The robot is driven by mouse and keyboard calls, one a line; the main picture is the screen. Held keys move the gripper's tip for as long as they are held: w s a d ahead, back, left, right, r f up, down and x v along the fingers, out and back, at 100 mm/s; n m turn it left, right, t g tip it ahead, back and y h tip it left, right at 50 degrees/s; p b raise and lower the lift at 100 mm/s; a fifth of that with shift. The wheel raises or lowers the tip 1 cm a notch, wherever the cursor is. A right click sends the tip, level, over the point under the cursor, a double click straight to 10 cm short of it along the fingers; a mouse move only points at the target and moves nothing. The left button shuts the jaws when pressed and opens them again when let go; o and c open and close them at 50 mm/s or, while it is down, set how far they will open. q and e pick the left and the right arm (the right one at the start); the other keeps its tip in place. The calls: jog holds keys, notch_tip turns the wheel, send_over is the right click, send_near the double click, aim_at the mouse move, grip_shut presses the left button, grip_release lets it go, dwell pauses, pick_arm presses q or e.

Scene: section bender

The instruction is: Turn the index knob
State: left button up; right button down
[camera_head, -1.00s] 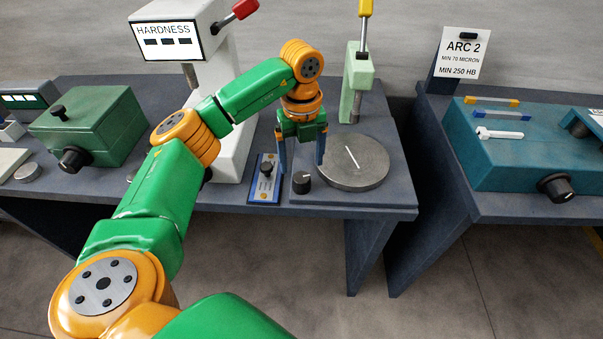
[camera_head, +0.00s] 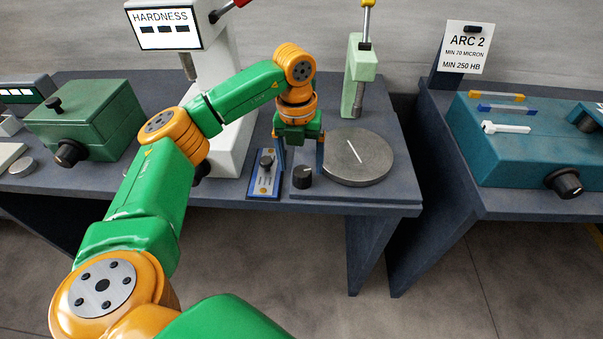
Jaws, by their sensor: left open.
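A small black knob (camera_head: 302,178) stands on the table just left of a round grey disc (camera_head: 359,158) with a white line on it; I take it as the index knob. My left gripper (camera_head: 301,169) is above and around the knob, pointing down, with its two blue fingers apart. One finger is to the knob's left and the other to its right, by the disc's edge. The fingers hold nothing, and I see no clear contact with the knob. The knob's top shows between the fingers. My right gripper is not in view.
A blue-edged plate with a small black lever (camera_head: 266,168) lies just left of the knob. The white hardness tester (camera_head: 228,140) and a pale green stand (camera_head: 360,75) rise behind. A green box (camera_head: 85,120) is at left. A teal unit (camera_head: 520,150) stands on the right table.

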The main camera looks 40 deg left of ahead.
aim_at(304, 171)
pick_arm(q)
notch_tip(304, 171, down, 4)
jog(key=shift+d+r, duration=0.1)
jog(key=shift+r, duration=0.05)
grip_shut()
jog(key=shift+n, duration=0.3)
jog(key=n+p, duration=0.1)
jog(key=n, duration=0.1)
jog(key=shift+r+n, duration=0.1)
jog(key=shift+n, duration=0.2)
jog(key=n+p, duration=0.1)
jog(key=n, duration=0.2)
jog(key=shift+w+d+n, duration=0.1)
jog(key=shift+n, duration=0.3)
jog(key=n, duration=0.4)
jog(key=shift+p, duration=0.35)
jog(key=shift+w+n+y+p, duration=0.15)
jog(key=shift+n+y+p, duration=0.15)
jog(key=shift+n, duration=1.2)
